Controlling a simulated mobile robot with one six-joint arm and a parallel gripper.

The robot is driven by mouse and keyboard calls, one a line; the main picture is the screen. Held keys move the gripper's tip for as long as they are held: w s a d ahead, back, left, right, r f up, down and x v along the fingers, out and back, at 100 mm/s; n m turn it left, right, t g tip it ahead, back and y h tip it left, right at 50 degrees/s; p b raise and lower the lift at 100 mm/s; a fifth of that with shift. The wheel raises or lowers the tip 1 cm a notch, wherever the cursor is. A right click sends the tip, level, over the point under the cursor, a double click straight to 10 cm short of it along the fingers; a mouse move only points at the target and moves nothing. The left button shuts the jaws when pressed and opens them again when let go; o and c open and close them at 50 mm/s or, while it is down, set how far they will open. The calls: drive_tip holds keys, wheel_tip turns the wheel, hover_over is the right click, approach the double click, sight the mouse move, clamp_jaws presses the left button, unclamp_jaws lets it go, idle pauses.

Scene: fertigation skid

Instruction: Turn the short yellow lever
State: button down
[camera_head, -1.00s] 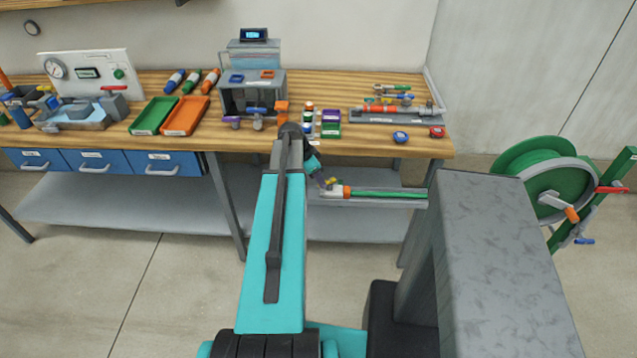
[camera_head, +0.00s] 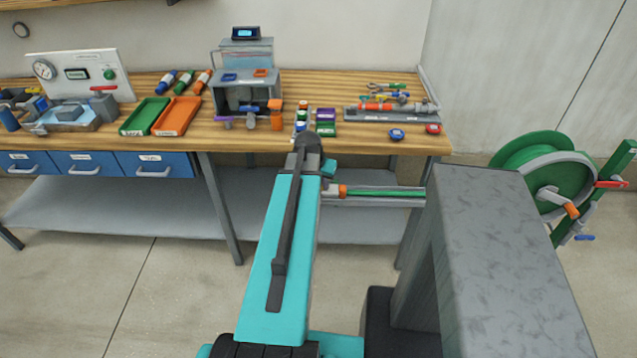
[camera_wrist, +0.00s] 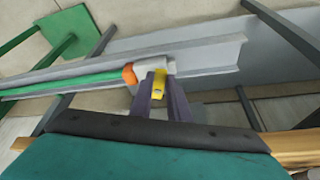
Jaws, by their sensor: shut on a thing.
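The short yellow lever (camera_wrist: 159,86) sits between the two dark fingers of my gripper (camera_wrist: 161,82) in the wrist view. My gripper is shut on it. The lever belongs to a pale valve body (camera_wrist: 152,66) with an orange collar (camera_wrist: 129,74), joined to a green pipe (camera_wrist: 75,86) on a grey rail. In the head view the orange collar (camera_head: 342,191) and green pipe (camera_head: 385,192) show right of my arm. The lever and my gripper are hidden there behind my arm.
The wooden workbench (camera_head: 370,149) stands above the pipe, with bottles, trays and fittings on it. A grey lower shelf (camera_head: 130,208) lies under it. A green hose reel (camera_head: 545,165) stands at the right. Floor in front is clear.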

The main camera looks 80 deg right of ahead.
drive_tip(key=shift+s+a+n+t, duration=0.1)
drive_tip(key=shift+s+n+t, duration=0.3)
drive_tip(key=shift+n, duration=0.6)
drive_tip(key=shift+s+n+t, duration=0.35)
drive_tip(key=shift+n+t, duration=0.05)
drive_tip(key=shift+n, duration=0.6)
drive_tip(key=c, duration=1.7)
unclamp_jaws()
drive_tip(key=shift+b, duration=0.3)
drive_tip(key=shift+r, duration=0.2)
drive_tip(key=shift+b+v, duration=0.8)
drive_tip(key=shift+v, duration=5.95)
